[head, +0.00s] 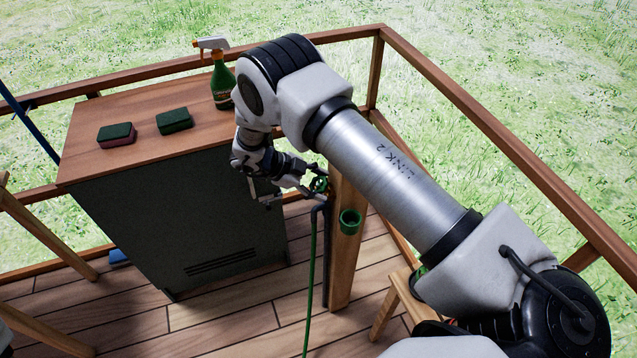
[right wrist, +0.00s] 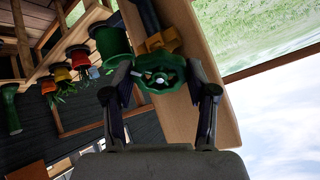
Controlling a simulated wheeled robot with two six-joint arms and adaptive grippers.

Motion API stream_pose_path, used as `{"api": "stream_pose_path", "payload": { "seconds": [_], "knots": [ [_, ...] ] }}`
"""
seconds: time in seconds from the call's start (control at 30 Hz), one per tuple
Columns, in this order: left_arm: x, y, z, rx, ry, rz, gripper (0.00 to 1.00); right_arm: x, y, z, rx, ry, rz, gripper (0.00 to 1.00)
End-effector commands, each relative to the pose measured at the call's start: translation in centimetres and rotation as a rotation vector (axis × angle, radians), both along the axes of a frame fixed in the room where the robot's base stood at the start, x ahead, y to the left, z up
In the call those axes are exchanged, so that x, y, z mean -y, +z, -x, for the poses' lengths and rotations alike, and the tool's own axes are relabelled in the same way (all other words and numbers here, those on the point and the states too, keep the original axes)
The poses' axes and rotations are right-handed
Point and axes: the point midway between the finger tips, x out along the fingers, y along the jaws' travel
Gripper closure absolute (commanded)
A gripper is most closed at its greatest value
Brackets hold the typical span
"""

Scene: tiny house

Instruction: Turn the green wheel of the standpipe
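The green wheel (head: 319,184) of the standpipe (head: 326,250) shows small beside the wooden post (head: 342,265) in the head view. In the right wrist view the green wheel (right wrist: 160,73) faces the camera, with a yellow valve body (right wrist: 160,41) behind it. My right gripper (head: 284,190) is at the wheel. In the right wrist view its two fingers (right wrist: 166,82) are spread on either side of the wheel. The left finger is close to the rim; a gap shows at the right finger. I cannot tell whether either touches. My left gripper is out of view.
A cabinet (head: 165,215) stands left of the post, with two sponges (head: 116,134) and a spray bottle (head: 222,82) on top. A green hose (head: 311,270) hangs from the standpipe. A green cup (head: 350,221) is on the post. Wooden railings (head: 490,120) border the deck.

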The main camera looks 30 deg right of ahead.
Motion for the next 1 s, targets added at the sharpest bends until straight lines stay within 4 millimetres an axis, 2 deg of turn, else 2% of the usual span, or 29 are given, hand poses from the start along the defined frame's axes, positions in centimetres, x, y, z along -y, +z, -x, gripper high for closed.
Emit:
{"api": "stream_pose_path", "payload": {
  "seconds": [0.47,1.0],
  "knots": [
    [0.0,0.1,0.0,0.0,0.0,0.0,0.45,0.0,-0.1,0.1,-0.034,0.04,-0.008,0.78],
    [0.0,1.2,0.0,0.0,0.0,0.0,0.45,0.1,0.0,0.1,-0.266,0.354,-0.063,0.78]
  ]
}}
